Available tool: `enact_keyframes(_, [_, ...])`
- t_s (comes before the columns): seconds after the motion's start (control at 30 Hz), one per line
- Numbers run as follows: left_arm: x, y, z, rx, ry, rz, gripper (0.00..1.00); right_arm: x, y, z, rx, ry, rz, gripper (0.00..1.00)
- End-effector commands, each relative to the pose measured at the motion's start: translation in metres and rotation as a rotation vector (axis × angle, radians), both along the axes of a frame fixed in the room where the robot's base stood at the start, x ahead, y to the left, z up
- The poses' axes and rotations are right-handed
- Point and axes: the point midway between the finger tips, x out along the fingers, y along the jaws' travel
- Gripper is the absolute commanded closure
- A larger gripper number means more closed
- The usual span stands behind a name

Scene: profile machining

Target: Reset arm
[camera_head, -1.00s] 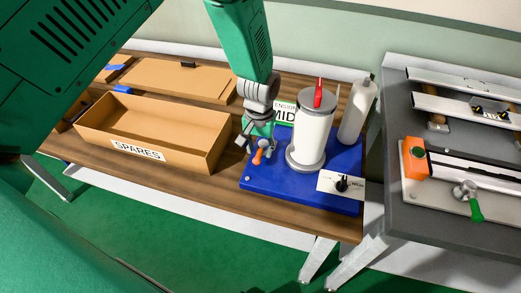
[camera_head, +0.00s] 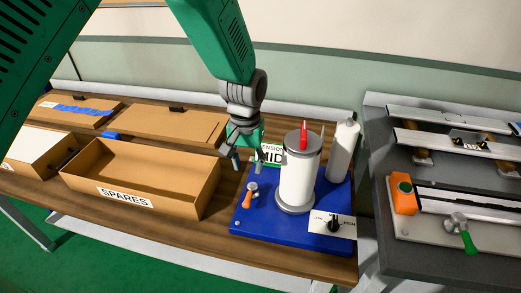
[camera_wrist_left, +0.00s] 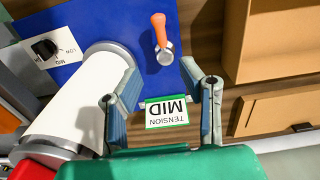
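My left gripper (camera_head: 246,160) hangs behind and above the orange-handled lever (camera_head: 250,195) on the blue base plate (camera_head: 290,235). In the left wrist view its two fingers (camera_wrist_left: 163,85) are spread apart with nothing between them. The lever stands clear of the fingers. Behind the fingers is a green-edged sign (camera_head: 272,154) reading "TENSION MID", partly covered in the head view. A white roll (camera_head: 298,183) with a red top handle stands upright on the plate. The dial (camera_head: 333,224) sits on a white panel at its front right. My right gripper is not in view.
A cardboard box (camera_head: 125,198) marked "SPARES" stands left of the plate, with more boxes (camera_head: 165,123) behind. A white bottle (camera_head: 343,150) stands behind the roll. A grey bench (camera_head: 405,258) with an orange control box (camera_head: 403,194) and a green-handled clamp is at right.

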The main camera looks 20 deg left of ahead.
Motion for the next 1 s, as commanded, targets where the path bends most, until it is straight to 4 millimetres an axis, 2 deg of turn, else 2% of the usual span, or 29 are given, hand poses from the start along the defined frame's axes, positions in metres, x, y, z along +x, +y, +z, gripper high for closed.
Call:
enact_keyframes(0.17, [-0.002,0.001,-0.003,0.0,0.002,0.0,0.66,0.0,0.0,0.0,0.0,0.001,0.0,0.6])
enact_keyframes(0.27, [-0.014,0.006,-0.022,0.0,0.008,-0.005,0.66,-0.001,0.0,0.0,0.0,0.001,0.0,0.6])
enact_keyframes(0.33, [-0.032,0.013,-0.049,0.001,0.015,-0.013,0.66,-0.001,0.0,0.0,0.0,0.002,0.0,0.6])
enact_keyframes(0.43, [-0.077,0.026,-0.1,0.002,0.023,-0.033,0.66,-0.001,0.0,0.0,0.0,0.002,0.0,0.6])
enact_keyframes(0.5, [-0.117,0.035,-0.133,0.003,0.025,-0.053,0.66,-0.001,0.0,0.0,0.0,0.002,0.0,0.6])
enact_keyframes(0.6, [-0.173,0.046,-0.165,0.002,0.025,-0.079,0.66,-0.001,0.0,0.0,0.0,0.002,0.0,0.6])
enact_keyframes(0.77, [-0.253,0.056,-0.189,-0.002,0.024,-0.116,0.66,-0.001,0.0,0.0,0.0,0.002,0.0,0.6])
enact_keyframes(0.93, [-0.325,0.061,-0.19,-0.01,0.025,-0.146,0.66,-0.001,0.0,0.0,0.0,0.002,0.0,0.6])
enact_keyframes(1.0, [-0.314,0.059,-0.212,-0.005,-0.001,-0.163,0.66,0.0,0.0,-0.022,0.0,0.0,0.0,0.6])
